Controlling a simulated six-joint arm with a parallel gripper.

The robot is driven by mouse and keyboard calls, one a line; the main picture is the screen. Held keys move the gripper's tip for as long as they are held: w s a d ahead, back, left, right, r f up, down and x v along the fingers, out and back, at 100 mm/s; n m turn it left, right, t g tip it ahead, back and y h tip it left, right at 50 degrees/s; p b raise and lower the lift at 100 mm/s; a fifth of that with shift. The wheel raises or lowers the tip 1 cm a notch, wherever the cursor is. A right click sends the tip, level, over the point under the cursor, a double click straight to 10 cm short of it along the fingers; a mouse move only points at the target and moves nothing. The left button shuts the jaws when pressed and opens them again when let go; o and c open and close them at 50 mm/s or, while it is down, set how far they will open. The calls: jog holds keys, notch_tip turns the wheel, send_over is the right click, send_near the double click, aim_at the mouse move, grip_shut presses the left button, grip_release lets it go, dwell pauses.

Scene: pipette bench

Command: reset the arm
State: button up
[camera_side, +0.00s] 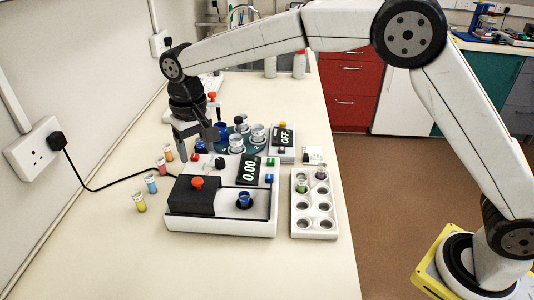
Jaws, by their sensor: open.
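My arm reaches in from the right and arches over the bench (316,268). My gripper (198,138) hangs at the arm's end, pointing down, above the back left part of the equipment. It looks empty, with its jaws apart. It is close to the round teal carousel (258,149), which carries several small cups, and partly covers that carousel's left side. I cannot tell exactly how high the fingertips are above the bench.
A white device (249,229) with a 0.00 display stands in front. A white rack (315,233) with several wells is at its right; some hold vials. Several coloured vials (151,184) stand at left beside a black cable. The bench front is clear.

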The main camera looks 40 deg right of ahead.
jog(key=s+d+f+t, duration=0.1)
jog(key=s+d+f, duration=0.1)
jog(key=s+d, duration=0.35)
jog(key=s+d+f, duration=0.2)
jog(key=d, duration=0.6)
jog(key=s+d+f, duration=0.2)
jog(key=s+d, duration=0.2)
jog(key=s, duration=0.3)
jog(key=s+d+f+t, duration=0.1)
jog(key=s+d+f, duration=0.1)
jog(key=s+d, duration=0.3)
jog(key=s, duration=0.3)
jog(key=shift+d+f+t, duration=0.2)
jog(key=shift+t, duration=0.1)
